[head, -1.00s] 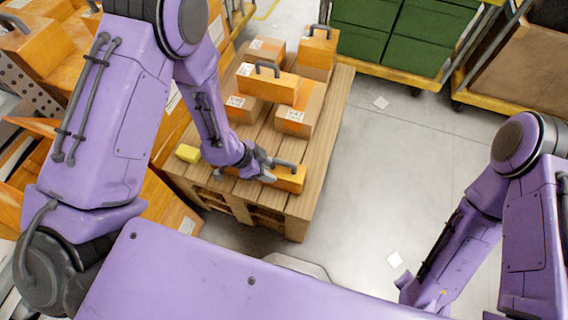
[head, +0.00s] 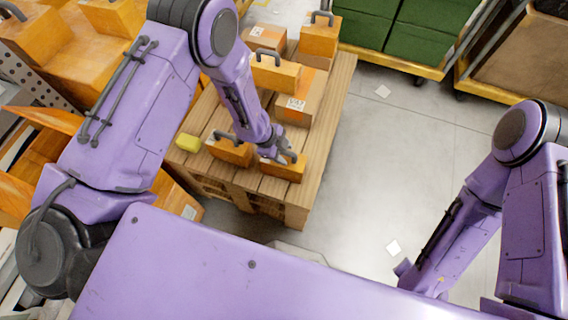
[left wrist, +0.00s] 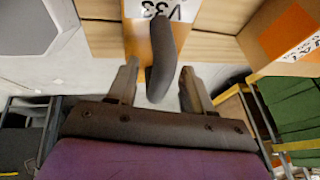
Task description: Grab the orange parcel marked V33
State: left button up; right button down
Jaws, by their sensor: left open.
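An orange parcel (head: 290,170) with a dark grey handle lies near the front right of the wooden pallet. In the left wrist view its white label (left wrist: 163,8) reads V33, and its handle (left wrist: 163,60) stands between the fingers of my left gripper (left wrist: 157,88). The gripper is open, with a gap beside the handle on both sides. In the head view my left gripper (head: 280,157) is at this parcel and hides part of it. My right arm hangs at the right, its gripper out of sight.
Another orange parcel with a handle (head: 229,151) lies just left, beside a small yellow block (head: 188,143). More cartons and handled parcels (head: 276,73) are stacked farther back on the pallet (head: 322,125). Green bins (head: 430,40) stand behind.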

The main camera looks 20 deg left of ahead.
pick_arm(q)
jog(key=shift+r, duration=0.1)
grip_shut()
dwell(1.2)
